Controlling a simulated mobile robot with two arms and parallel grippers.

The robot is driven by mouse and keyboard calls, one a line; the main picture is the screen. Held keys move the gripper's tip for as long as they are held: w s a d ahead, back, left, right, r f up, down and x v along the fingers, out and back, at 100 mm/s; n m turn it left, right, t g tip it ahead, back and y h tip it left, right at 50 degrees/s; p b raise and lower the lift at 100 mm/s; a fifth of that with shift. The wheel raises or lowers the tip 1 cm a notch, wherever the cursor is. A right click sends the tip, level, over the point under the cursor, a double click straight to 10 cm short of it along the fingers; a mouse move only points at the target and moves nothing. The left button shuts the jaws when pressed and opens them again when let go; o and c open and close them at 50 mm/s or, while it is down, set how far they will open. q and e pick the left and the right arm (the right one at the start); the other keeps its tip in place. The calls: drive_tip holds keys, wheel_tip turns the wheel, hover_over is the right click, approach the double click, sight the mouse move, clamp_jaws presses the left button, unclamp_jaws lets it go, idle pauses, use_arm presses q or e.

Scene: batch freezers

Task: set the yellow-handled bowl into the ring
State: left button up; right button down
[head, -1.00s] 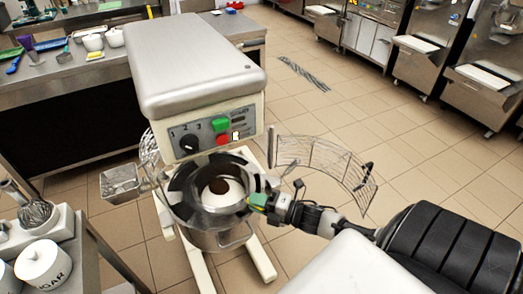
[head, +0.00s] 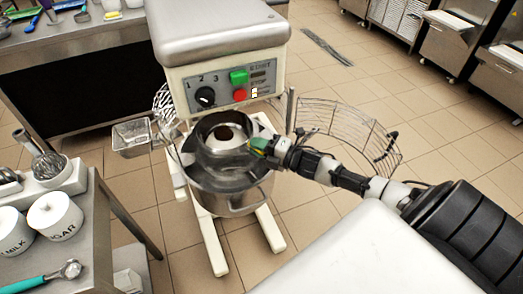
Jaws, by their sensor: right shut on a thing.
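A steel bowl (head: 218,163) is at the front of the white mixer, below its control panel. My right gripper (head: 262,147) is at the bowl's upper right side, shut on its handle, where a small yellow-green patch shows. A wide, shiny grey ring (head: 205,178) surrounds the lower part of this bowl. I cannot tell whether the bowl rests in the ring or is held just above it. Below the ring is a larger steel body (head: 235,203) with a loop handle. My left gripper is not in view.
The mixer (head: 222,75) stands on pale legs on the tiled floor. An open wire guard (head: 350,135) sticks out right, behind my arm. A small steel tray (head: 132,137) is at left. A side table holds a whisk (head: 48,160) and a sugar jar (head: 55,217).

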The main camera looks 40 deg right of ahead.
drive_tip(key=shift+s+f+b, duration=0.1)
drive_tip(key=shift+f+b, duration=2.4)
drive_tip(key=shift+f, duration=0.85)
